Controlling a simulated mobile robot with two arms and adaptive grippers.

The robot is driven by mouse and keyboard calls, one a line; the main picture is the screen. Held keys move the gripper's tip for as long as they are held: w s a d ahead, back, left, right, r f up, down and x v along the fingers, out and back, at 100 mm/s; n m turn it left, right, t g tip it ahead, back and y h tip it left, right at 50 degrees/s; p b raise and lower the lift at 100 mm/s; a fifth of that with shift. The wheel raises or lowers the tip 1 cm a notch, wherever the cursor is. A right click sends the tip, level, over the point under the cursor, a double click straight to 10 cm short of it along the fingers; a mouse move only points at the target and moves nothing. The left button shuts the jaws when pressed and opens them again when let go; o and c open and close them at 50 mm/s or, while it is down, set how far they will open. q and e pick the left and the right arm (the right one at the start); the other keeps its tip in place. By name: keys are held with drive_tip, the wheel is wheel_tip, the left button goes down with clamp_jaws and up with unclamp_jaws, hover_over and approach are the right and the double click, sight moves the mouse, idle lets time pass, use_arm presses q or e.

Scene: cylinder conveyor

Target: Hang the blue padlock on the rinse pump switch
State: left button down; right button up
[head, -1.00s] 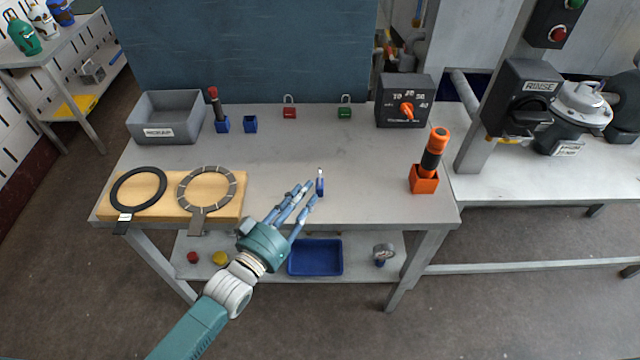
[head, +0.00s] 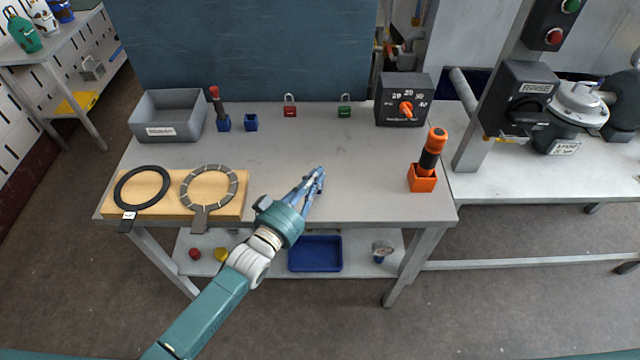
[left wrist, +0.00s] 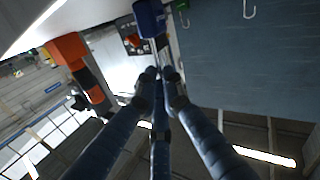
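The blue padlock (left wrist: 150,18) shows in the left wrist view just beyond my fingertips, its shackle pointing toward them. My left gripper (head: 318,172) is over the front middle of the workbench, its fingers drawn together. In the left wrist view its fingertips (left wrist: 160,76) close on the shackle. In the head view the fingers mostly hide the padlock, and I cannot tell whether it is off the bench. The rinse pump switch (head: 525,95) is a dark box with a RINSE label on a post at the right. My right gripper is not in view.
An orange-and-black tool (head: 433,150) stands in an orange holder (head: 422,182) right of my gripper. A dial box (head: 403,100), red padlock (head: 290,111) and green padlock (head: 344,111) stand at the back. Two rings lie on a wooden board (head: 228,205) at left. The bench middle is clear.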

use_arm(q)
drive_tip(key=shift+r, duration=0.1)
idle(0.3)
wheel_tip(320, 180, up, 20)
drive_tip(key=b, duration=0.1)
idle(0.3)
idle(0.8)
